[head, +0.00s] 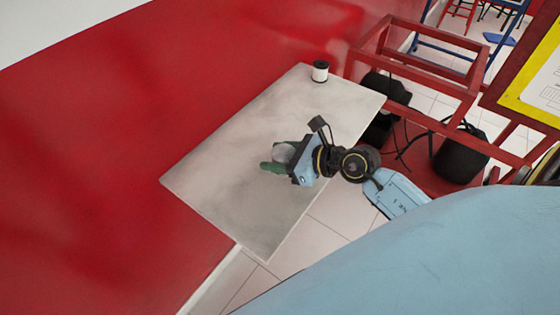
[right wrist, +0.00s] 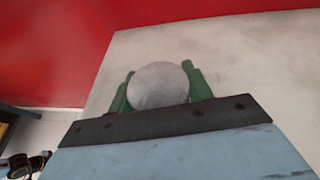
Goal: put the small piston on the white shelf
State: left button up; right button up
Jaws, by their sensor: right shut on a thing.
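The small piston (right wrist: 158,86) shows as a round, dull grey top in the right wrist view, between the two green fingers of my right gripper (right wrist: 158,92). In the head view the piston (head: 282,152) is partly hidden by the gripper. My right gripper (head: 272,162) is shut on it, over the middle of the white shelf (head: 225,170). I cannot tell whether the piston touches the shelf. My left gripper is not in view.
A small white and black cylinder (head: 320,71) stands at the shelf's far corner. A red wall (head: 120,110) runs along the shelf's left side. A red metal frame (head: 425,65) and dark round objects are to the right. Much of the shelf is bare.

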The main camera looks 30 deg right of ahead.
jog(key=shift+f, duration=0.45)
notch_tip(320, 180, down, 3)
jog(key=shift+f+b, duration=0.15)
jog(key=shift+b, duration=0.45)
jog(key=shift+f, duration=0.25)
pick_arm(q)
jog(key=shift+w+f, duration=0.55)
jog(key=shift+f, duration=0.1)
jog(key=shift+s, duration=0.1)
pick_arm(e)
jog(key=shift+f, duration=0.1)
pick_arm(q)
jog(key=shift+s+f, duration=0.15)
pick_arm(e)
jog(key=o, duration=1.1)
